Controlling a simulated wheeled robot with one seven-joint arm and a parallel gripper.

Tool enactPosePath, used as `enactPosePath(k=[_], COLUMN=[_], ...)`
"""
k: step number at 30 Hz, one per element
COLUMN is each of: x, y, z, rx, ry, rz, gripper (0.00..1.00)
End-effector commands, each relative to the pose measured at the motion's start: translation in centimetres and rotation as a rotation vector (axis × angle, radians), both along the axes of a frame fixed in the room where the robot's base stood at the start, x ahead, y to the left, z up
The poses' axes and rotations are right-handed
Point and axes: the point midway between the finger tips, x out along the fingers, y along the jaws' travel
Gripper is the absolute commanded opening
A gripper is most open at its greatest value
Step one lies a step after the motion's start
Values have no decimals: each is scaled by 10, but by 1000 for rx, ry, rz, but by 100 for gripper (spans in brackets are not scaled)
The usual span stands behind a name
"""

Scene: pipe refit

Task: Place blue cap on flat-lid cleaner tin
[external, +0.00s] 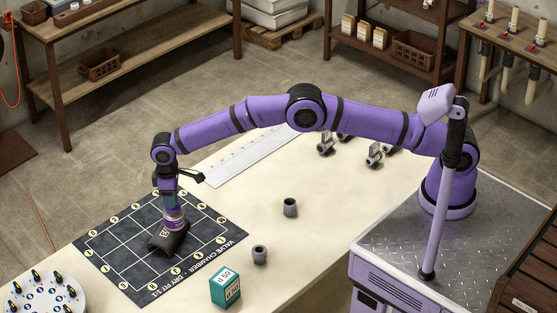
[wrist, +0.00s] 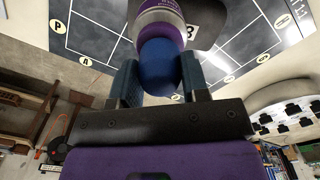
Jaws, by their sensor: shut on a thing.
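My gripper (external: 171,199) is over the dark mat at the left of the table, pointing down. In the wrist view my gripper (wrist: 160,72) has its fingers on both sides of the rounded blue cap (wrist: 160,64) and is shut on it. The cap also shows as a small blue patch in the external view (external: 172,204). A purple and white tin (external: 174,219) is directly below the cap, and shows beyond it in the wrist view (wrist: 160,16). Cap and tin look in line and very close; I cannot tell whether they touch. The tin's top is hidden.
A dark pipe piece (external: 168,240) lies beside the tin on the gridded mat (external: 110,262). Grey couplings (external: 290,207) (external: 259,256) and a teal box (external: 225,287) stand to the right. A long ruler (external: 250,156) lies behind. A round white tray (external: 42,294) is front left.

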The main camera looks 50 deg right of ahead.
Motion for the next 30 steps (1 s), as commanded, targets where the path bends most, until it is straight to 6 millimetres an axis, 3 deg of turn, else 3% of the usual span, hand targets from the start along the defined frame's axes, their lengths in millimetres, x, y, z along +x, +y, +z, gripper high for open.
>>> enactPosePath(k=[4, 5, 8, 20, 30], x=[0, 0, 0, 0, 0], y=[0, 0, 0, 0, 1], z=[-1, -1, -1, 7, 68], rx=[0, 0, 0, 1, 3], ry=[0, 0, 0, -1, -3], rz=[0, 0, 0, 0, 0], gripper=[20, 44, 67, 67, 67])
